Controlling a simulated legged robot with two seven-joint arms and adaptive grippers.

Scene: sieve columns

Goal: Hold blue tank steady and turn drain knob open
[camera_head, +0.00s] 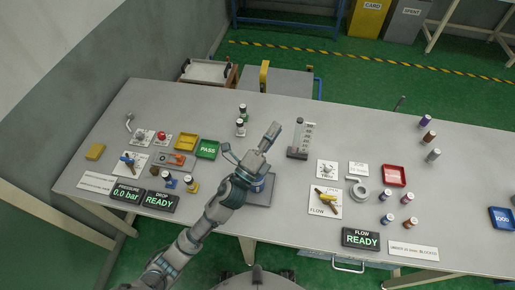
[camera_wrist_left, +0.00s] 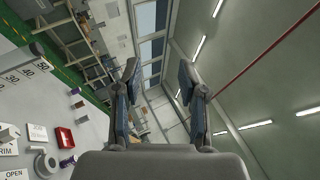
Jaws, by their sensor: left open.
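My left gripper (camera_head: 268,138) reaches over the middle of the table, above a grey square plate. In the left wrist view its two fingers (camera_wrist_left: 160,85) are spread apart with nothing between them. A blue round thing (camera_head: 258,186), possibly the tank, stands on the plate; my left arm hides much of it. I cannot tell which knob is the drain knob. A yellow-handled valve (camera_head: 326,198) sits on the FLOW panel, right of the gripper. A grey knob (camera_head: 327,169) sits on the panel above it. My right gripper is not in view.
A clear scaled column (camera_head: 300,140) stands close to the gripper's right. A red tray (camera_head: 394,175) and several small bottles are farther right. A green PASS tray (camera_head: 207,149), a yellow tray (camera_head: 185,142) and a blue-handled valve (camera_head: 128,160) are at left.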

